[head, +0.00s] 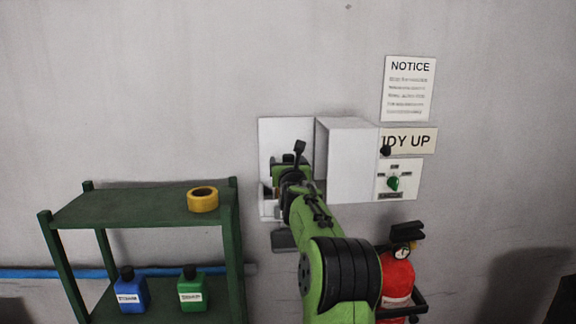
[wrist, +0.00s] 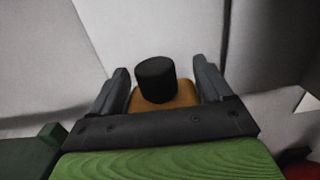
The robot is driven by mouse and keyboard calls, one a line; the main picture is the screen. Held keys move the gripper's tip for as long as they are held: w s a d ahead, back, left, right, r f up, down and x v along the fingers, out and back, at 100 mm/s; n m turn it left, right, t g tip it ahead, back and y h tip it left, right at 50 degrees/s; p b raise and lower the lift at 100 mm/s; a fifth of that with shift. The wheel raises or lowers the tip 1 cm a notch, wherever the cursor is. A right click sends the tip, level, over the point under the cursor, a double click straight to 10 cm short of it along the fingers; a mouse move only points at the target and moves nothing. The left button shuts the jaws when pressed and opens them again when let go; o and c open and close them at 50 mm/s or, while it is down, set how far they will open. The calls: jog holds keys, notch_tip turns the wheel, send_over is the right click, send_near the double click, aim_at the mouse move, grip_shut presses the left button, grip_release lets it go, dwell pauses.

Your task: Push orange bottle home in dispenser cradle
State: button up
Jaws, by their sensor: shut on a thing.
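The orange bottle (wrist: 172,106) with its black cap (wrist: 155,78) sits upright between the two fingers of my gripper (wrist: 160,74) in the wrist view. The fingers are shut on its sides. In the head view my gripper (head: 280,185) is at the white wall dispenser (head: 277,130), in front of its back plate and left of a white box-like cover (head: 350,160). My arm hides most of the bottle and the cradle there. I cannot tell how deep the bottle sits.
A green shelf (head: 130,208) stands at left, with yellow tape (head: 202,199) on top and blue (head: 131,292) and green (head: 191,291) bottles below. A switch panel (head: 398,180) is right of the cover. A red extinguisher (head: 397,277) stands below right.

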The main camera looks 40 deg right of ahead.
jog(key=shift+f, duration=0.2)
jog(key=o, duration=1.1)
jog(key=shift+r+p, duration=2.45)
jog(key=shift+r, duration=1.2)
jog(key=shift+f, duration=0.1)
